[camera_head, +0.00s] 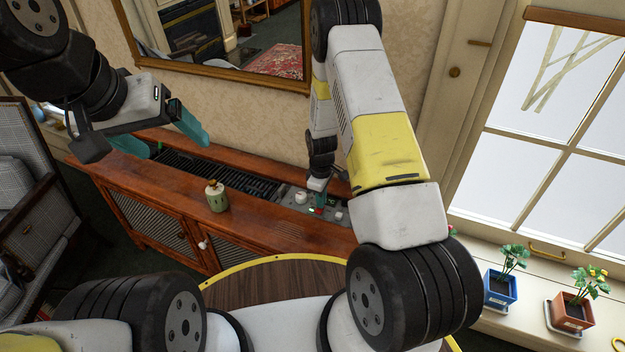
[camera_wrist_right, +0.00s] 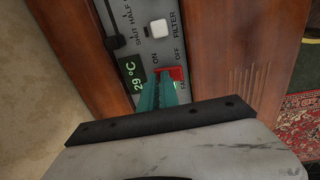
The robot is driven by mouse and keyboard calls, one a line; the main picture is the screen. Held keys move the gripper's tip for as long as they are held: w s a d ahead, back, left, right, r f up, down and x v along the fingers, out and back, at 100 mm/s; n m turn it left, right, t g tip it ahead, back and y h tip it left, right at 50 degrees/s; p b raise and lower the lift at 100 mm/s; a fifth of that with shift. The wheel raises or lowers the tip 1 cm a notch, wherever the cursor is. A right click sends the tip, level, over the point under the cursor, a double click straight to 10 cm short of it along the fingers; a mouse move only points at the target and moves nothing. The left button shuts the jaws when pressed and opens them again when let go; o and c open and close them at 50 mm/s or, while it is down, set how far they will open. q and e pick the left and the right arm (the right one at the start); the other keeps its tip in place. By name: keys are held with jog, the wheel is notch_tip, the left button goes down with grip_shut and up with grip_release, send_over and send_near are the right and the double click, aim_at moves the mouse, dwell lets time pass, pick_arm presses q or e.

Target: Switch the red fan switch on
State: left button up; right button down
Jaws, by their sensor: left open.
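The red fan switch (camera_wrist_right: 176,73) is on the grey control panel, between the ON and OFF labels in the right wrist view. It also shows small in the head view (camera_head: 318,211). My right gripper (camera_wrist_right: 161,82) has its teal fingers close together and shut, with the tips right at the switch on its ON side. They partly cover it, and I cannot tell whether they touch it. In the head view my right gripper (camera_head: 321,198) reaches down to the panel. My left gripper (camera_head: 165,138) is open and empty above the left part of the wooden cabinet.
The panel has a white filter switch (camera_wrist_right: 158,28), a slider (camera_wrist_right: 112,40) and a 29 °C display (camera_wrist_right: 132,74). A pale green jar (camera_head: 217,198) stands on the wooden cabinet (camera_head: 160,190) beside the dark grille. A mirror (camera_head: 220,45) hangs behind. Potted plants stand on the windowsill at right.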

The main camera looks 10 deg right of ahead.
aim_at(318, 211)
jog(key=shift+s+a+f, duration=0.2)
jog(key=shift+s+f, duration=0.15)
jog(key=shift+s, duration=0.05)
jog(key=shift+s+a, duration=0.55)
jog(key=shift+s, duration=0.2)
jog(key=shift+w+r, duration=0.15)
jog(key=shift+r, duration=0.35)
notch_tip(318, 211, up, 14)
jog(key=shift+f, duration=0.2)
jog(key=shift+s+a+r+t+h, duration=0.1)
jog(key=shift+s+t+h, duration=0.1)
jog(key=shift+t+h, duration=0.15)
jog(key=f, duration=0.4)
jog(key=w+f, duration=0.1)
jog(key=f, duration=0.4)
jog(key=w+d+f, duration=0.1)
jog(key=f, duration=0.3)
jog(key=shift+d+f, duration=0.1)
jog(key=shift+f, duration=0.3)
